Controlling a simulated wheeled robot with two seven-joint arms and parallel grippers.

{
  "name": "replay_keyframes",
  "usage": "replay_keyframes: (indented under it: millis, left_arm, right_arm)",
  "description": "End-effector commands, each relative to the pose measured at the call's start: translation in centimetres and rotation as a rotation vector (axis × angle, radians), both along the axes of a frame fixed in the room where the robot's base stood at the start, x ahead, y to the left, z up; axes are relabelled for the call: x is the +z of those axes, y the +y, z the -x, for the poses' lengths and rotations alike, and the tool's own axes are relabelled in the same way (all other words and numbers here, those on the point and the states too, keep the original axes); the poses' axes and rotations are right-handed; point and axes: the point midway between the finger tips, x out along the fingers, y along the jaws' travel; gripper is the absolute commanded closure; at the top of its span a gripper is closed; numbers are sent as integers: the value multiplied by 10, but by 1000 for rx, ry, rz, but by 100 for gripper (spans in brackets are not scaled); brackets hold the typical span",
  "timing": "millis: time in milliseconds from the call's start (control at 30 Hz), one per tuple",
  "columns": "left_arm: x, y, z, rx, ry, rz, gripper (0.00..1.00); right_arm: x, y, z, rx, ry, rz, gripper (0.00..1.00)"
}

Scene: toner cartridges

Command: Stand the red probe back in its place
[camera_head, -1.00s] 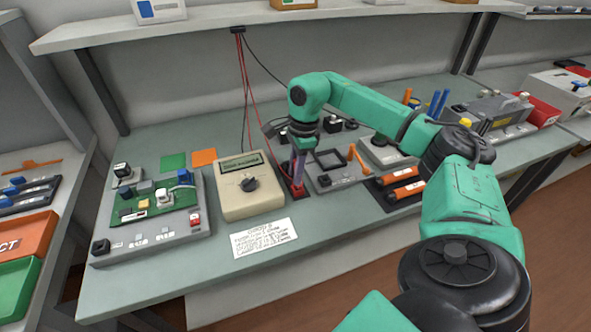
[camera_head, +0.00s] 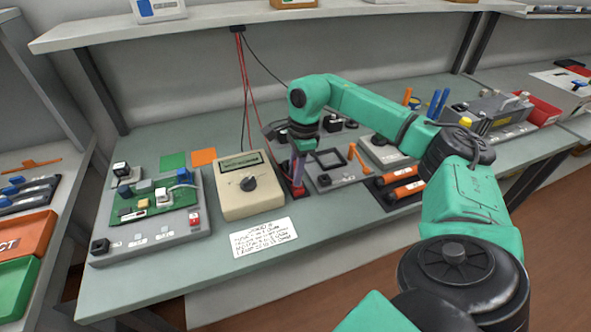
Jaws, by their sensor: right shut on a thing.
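My right gripper (camera_head: 298,170) points down beside the beige multimeter, and it is shut on the slim red probe. Little of the probe shows between the dark fingers, so its tilt is hard to tell. Right below the fingers is a small red holder (camera_head: 298,192) on the bench, just right of the multimeter (camera_head: 247,185). I cannot tell whether the probe tip is inside the holder or just above it. A red lead and a black lead hang from a clip (camera_head: 237,30) under the shelf. My left gripper is not in view.
A grey test board (camera_head: 150,230) with a green circuit stands at left. A white note card (camera_head: 263,237) lies in front of the multimeter. A grey fixture (camera_head: 335,170) and orange-black cylinders (camera_head: 405,190) are close on the right. The bench front edge is clear.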

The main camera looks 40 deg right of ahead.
Motion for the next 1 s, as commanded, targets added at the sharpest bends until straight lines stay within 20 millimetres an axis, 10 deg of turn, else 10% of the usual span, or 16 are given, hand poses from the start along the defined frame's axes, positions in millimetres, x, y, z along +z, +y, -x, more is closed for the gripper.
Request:
replay_keyframes:
  millis: [633,667,733,1000]
  left_arm:
    - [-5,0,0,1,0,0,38]
    - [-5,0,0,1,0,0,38]
    - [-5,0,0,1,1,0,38]
    - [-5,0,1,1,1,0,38]
  right_arm:
    - [-8,0,0,0,0,0,100]
    - [-8,0,0,0,0,0,70]
    - [-8,0,0,0,0,0,43]
    - [-7,0,0,0,0,0,39]
